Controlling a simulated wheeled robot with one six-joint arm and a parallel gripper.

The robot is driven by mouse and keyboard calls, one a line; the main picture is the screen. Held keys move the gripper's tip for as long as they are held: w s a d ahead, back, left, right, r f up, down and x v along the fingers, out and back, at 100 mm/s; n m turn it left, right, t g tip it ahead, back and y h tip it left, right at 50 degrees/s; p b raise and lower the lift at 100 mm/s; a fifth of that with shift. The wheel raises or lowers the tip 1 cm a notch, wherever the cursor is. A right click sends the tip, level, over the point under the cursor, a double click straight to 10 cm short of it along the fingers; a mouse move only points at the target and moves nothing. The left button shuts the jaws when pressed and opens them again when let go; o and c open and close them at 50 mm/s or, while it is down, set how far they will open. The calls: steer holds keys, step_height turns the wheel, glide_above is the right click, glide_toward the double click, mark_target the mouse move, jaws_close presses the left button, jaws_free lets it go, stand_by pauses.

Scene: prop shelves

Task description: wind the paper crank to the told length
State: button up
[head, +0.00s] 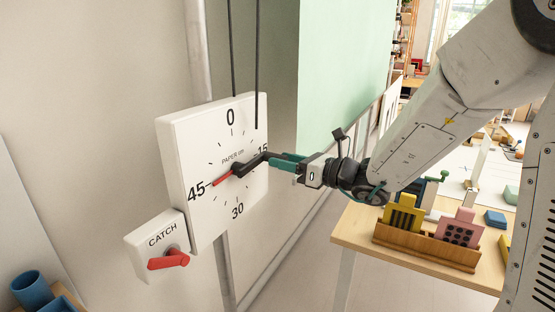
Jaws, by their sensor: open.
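The white square dial box (187,140) on the left is marked 0, 15, 30 and 45, with "PAPER" lettering. Its red pointer (222,178) points to the left, close to the 45. A dark crank (247,163) runs from the dial's centre to the right, toward the 15. My gripper (287,162) comes in from the right with its teal fingers open at the crank's outer end. Whether the fingers touch the crank handle, I cannot tell. The CATCH box (141,246), below left of the dial, carries a red lever (168,260) lying roughly level.
Two dark cords (257,65) run up from the dial box. A wooden table (362,227) at right holds a wooden rack (428,250) with yellow and pink blocks. Blue containers (29,290) stand at the lower left. The space below my gripper is clear.

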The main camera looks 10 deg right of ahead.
steer(key=shift+x, duration=1.3)
jaws_close()
steer(key=shift+d, duration=0.1)
